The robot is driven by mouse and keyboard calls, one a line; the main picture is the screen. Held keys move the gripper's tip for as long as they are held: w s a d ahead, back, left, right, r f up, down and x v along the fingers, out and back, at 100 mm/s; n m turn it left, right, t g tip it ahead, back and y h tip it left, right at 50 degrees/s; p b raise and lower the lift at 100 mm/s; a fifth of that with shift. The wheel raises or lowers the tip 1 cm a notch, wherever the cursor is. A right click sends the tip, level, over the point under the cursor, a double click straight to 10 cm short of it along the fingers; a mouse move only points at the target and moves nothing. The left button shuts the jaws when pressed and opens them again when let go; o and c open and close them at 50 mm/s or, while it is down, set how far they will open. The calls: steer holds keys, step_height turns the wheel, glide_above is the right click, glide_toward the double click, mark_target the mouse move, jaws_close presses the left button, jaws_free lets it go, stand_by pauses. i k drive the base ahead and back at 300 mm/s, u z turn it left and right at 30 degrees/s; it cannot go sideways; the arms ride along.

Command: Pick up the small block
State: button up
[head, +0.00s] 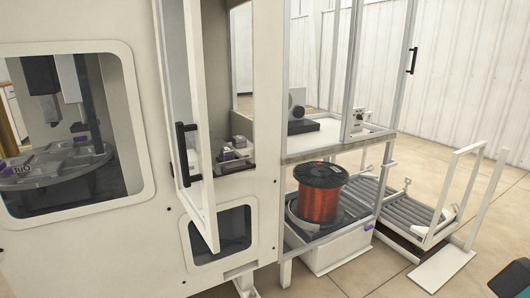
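No thing in the head view is clearly the small block. A small dark piece (238,142) and a small purple-tinted piece (229,155) sit on a ledge inside the opening of the white machine, too small to identify. Other small blocky parts lie on a round turntable (55,179) behind the machine's left window. My gripper is not recognisable in this view.
The machine's narrow door (200,130) stands open with a black handle (187,155). A copper wire spool (319,192) stands on a lower shelf. A roller conveyor (405,212) with white rails is at right. Tiled floor (380,278) is clear in front.

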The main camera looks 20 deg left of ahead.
mark_target(226, 153)
steer(key=i, duration=2.95)
steer(key=u, duration=2.4)
